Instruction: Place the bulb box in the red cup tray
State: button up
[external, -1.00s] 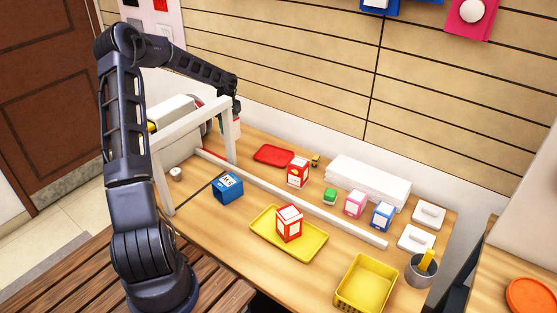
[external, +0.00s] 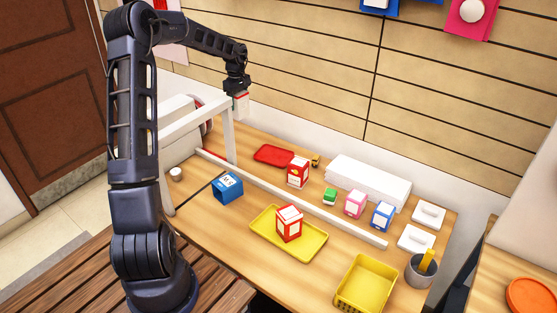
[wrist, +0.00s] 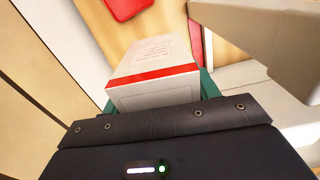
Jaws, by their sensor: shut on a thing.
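My gripper (external: 239,91) is shut on a white box with a red band (external: 241,104), which looks like the bulb box. It hangs in the air above the back of the table, just right of the white frame. In the wrist view the box (wrist: 153,76) sits between the jaws, with small print on its side; the fingertips are mostly hidden. The red tray (external: 273,155) lies flat and empty on the table, lower and to the right of the held box. Part of this tray (wrist: 127,8) shows at the top of the wrist view.
A white frame (external: 229,135) stands left of the gripper, its post close to the held box. A red box (external: 298,172) stands right of the red tray. A long white bar (external: 300,200) crosses the table. A yellow tray (external: 262,243) holds another red-and-white box (external: 289,223).

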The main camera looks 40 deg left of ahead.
jog(key=w+d, duration=0.3)
jog(key=d, duration=0.4)
jog(key=w+d, duration=0.3)
jog(key=d, duration=0.4)
send_over(274, 157)
jog(key=shift+n, duration=0.4)
notch_tip(274, 157, down, 19)
jog(key=shift+w+a+f, duration=0.1)
jog(key=shift+w, duration=0.05)
jog(key=shift+f, duration=0.1)
jog(key=o, duration=1)
jog(key=shift+c, duration=0.2)
